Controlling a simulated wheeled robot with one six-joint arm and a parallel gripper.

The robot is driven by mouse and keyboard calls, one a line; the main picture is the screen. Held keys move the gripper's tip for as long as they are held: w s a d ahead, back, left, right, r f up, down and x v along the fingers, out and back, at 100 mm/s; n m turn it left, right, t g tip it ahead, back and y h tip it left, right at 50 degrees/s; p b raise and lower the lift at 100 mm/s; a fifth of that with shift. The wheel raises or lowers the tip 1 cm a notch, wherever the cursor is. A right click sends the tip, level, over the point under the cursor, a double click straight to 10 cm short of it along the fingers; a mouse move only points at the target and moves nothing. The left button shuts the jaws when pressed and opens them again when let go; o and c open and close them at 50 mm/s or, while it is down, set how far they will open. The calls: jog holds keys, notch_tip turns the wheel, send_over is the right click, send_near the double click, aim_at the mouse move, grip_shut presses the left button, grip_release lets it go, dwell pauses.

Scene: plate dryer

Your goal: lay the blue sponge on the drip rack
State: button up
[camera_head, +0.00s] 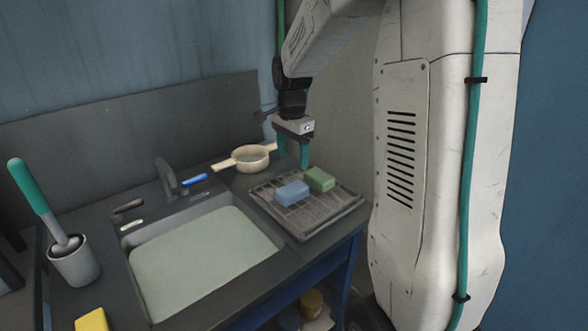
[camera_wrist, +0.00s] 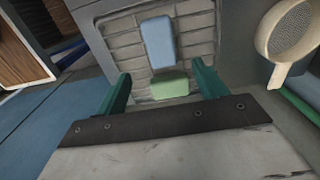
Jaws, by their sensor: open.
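The blue sponge (camera_head: 291,193) lies on the drip rack (camera_head: 333,213), left of a green sponge (camera_head: 319,179). In the wrist view the blue sponge (camera_wrist: 158,42) lies on the slatted rack (camera_wrist: 117,50), beyond the green sponge (camera_wrist: 169,86). My gripper (camera_head: 293,158) is above the back part of the rack, pointing down, with nothing between its fingers. In the wrist view its two green fingers (camera_wrist: 161,84) stand wide apart on either side of the green sponge, and the blue sponge is clear of them.
A sink basin (camera_head: 205,260) lies left of the rack. A cream strainer (camera_head: 250,158) stands behind the sink, near my gripper, and a tap (camera_head: 167,178) is farther left. A yellow sponge (camera_head: 92,320) and a brush in a grey cup (camera_head: 74,264) are at the left.

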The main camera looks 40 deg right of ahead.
jog(key=s+a+r+n, duration=0.2)
jog(key=s+a+n, duration=0.3)
jog(key=s, duration=0.4)
jog(key=s+a+r+n, duration=0.2)
jog(key=s+a+n, duration=0.4)
jog(key=s, duration=0.3)
jog(key=s+a+r+n+t, duration=0.1)
jog(key=s+a+r+n, duration=0.2)
jog(key=s, duration=0.6)
jog(key=a+n, duration=0.2)
jog(key=n, duration=0.1)
jog(key=shift+s+a+n, duration=0.2)
jog(key=shift+a+n, duration=0.1)
jog(key=shift+a, duration=0.05)
